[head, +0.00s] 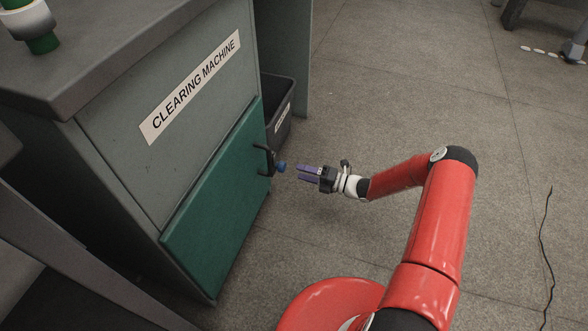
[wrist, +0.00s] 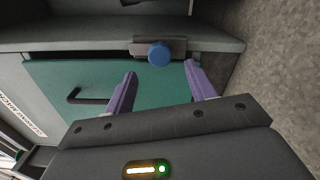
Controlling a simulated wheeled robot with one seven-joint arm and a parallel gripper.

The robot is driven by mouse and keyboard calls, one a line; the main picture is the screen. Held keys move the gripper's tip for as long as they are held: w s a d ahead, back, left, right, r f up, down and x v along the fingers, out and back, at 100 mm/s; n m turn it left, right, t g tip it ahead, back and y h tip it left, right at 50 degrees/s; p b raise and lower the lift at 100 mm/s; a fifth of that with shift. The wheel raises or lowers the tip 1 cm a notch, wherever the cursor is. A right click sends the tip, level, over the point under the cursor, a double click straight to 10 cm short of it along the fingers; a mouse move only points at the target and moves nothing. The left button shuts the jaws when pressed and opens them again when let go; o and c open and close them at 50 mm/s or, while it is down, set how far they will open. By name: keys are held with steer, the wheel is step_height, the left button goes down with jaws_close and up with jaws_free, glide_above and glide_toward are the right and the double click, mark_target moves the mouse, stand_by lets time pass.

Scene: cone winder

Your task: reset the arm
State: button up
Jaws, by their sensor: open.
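My gripper (head: 309,174) has two purple fingers and points left at the clearing machine. It is open and empty, a little to the right of a blue knob (head: 281,167) on the machine's edge. In the wrist view, my gripper (wrist: 160,85) has its fingers apart, with the blue knob (wrist: 159,53) beyond them and between them. The fingers look clear of the knob. My red arm reaches from the lower right of the head view, bent at its elbow.
A dark bin (head: 281,112) stands behind. A green-and-white cone (head: 31,22) sits on the machine top. A black cable (head: 544,245) lies on the right floor, which is mostly clear.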

steer(key=shift+v, duration=1.05)
steer(key=shift+r, duration=0.1)
